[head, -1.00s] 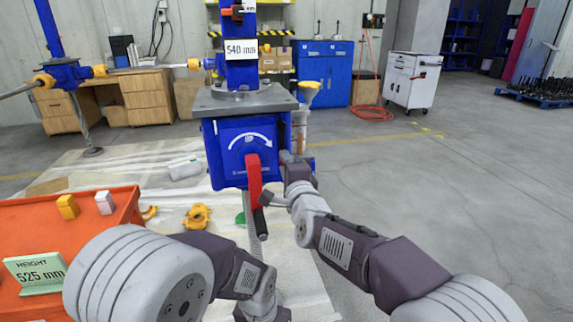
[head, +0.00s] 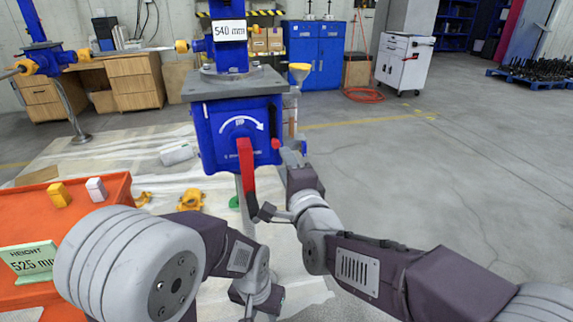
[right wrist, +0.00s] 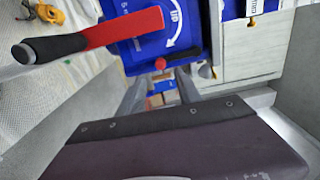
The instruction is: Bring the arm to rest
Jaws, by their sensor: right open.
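The blue screw jack (head: 207,135) stands ahead of me, with a grey top plate and a 540 mm sign (head: 229,30) on its column. Its red crank handle (head: 246,165) hangs down and ends in a black grip. A small red knob (head: 276,143) sits at the jack's right side. My right gripper (head: 291,156) is beside that side, open. In the right wrist view its fingers (right wrist: 160,88) are apart and empty, and the red knob (right wrist: 160,63) shows beyond them. My left gripper (head: 252,308) is low at the bottom edge; its fingertips are not clear.
An orange table (head: 118,190) at left holds a yellow block, a white block and a 525 mm height sign (head: 30,260). Yellow parts (head: 189,200) lie on the floor sheet behind it. The floor at right is open, up to a white cabinet (head: 403,68).

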